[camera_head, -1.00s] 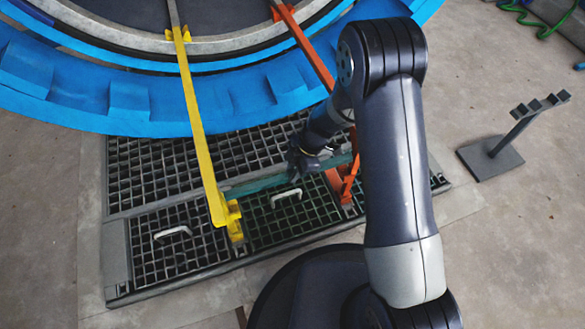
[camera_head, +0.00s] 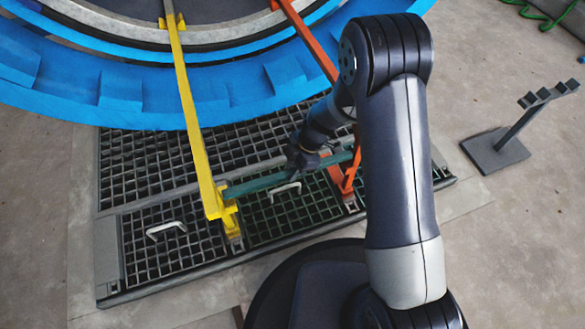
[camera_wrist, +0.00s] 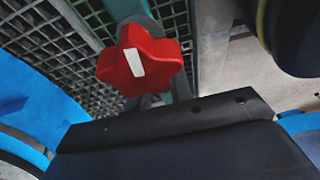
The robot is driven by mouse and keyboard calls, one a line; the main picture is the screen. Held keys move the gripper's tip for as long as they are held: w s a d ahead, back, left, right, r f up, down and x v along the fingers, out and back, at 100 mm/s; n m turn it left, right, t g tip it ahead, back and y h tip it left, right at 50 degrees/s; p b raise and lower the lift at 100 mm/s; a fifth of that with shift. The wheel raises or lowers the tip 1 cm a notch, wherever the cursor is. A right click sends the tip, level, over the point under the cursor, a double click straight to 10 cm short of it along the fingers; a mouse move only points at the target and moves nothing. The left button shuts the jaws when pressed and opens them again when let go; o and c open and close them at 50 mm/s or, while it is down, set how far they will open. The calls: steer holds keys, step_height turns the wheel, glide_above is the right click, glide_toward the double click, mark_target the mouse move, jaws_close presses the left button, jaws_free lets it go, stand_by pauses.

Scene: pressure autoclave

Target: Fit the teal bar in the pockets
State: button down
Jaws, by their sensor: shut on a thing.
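The teal bar (camera_head: 260,184) lies slantwise above the floor grating in the head view. Its left end is at the lower end of the yellow rail (camera_head: 194,140), by the yellow bracket (camera_head: 231,216). Its right end reaches the orange rail (camera_head: 309,43) near the orange bracket (camera_head: 348,179). I cannot tell whether either end sits in a pocket. My gripper (camera_head: 300,164) is shut on the bar, right of its middle, and partly hides it. In the wrist view, a red star knob (camera_wrist: 138,60) with a white stripe shows in front of the teal bar (camera_wrist: 127,9).
The large blue ring (camera_head: 120,95) fills the upper left. Floor grating (camera_head: 160,250) with white handles (camera_head: 166,230) lies below the bar. A grey stand (camera_head: 498,150) is at the right on open concrete floor. My arm covers the middle right.

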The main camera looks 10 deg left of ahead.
steer(key=shift+f+b, duration=0.6)
steer(key=shift+f, duration=0.25)
steer(key=shift+f, duration=1.5)
stand_by(0.8)
steer(key=c, duration=1.2)
jaws_free()
steer(key=shift+o, duration=0.2)
steer(key=p+v, duration=0.4)
steer(key=v, duration=0.7)
steer(key=shift+f, duration=0.1)
steer(key=shift+a, duration=0.1)
